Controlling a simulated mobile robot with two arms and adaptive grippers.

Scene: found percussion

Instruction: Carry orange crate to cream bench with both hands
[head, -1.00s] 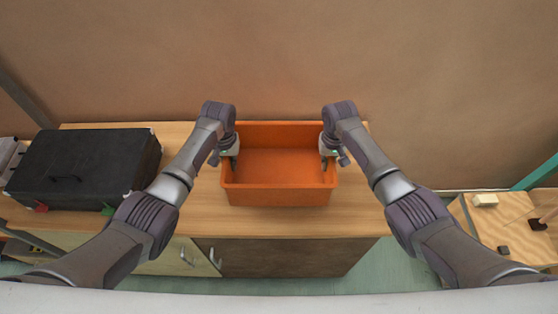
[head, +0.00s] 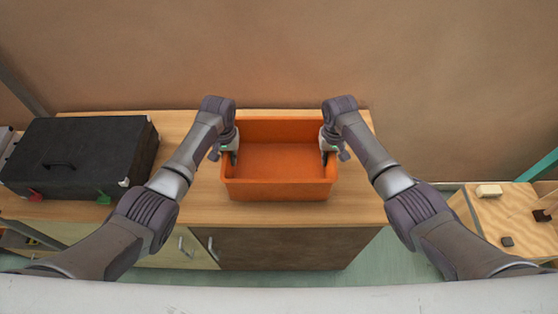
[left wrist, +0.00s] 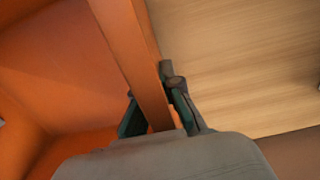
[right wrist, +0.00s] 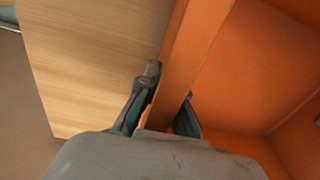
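The orange crate (head: 279,189) is an open, empty box in the middle of the head view, over a wooden counter. I cannot tell whether it touches the counter or hangs just above it. My left gripper (head: 231,156) is shut on its left wall; in the left wrist view the fingers (left wrist: 157,108) straddle the wall. My right gripper (head: 326,156) is shut on its right wall, with one finger on each side in the right wrist view (right wrist: 167,108). The crate looks level. I cannot make out a clearly cream bench.
The wooden counter (head: 190,205) has bare top on both sides of the crate. A black case (head: 85,160) stands on its left part. A lower pale wooden table (head: 490,225) with small blocks stands at the right, across a gap of green floor. A brown wall rises behind.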

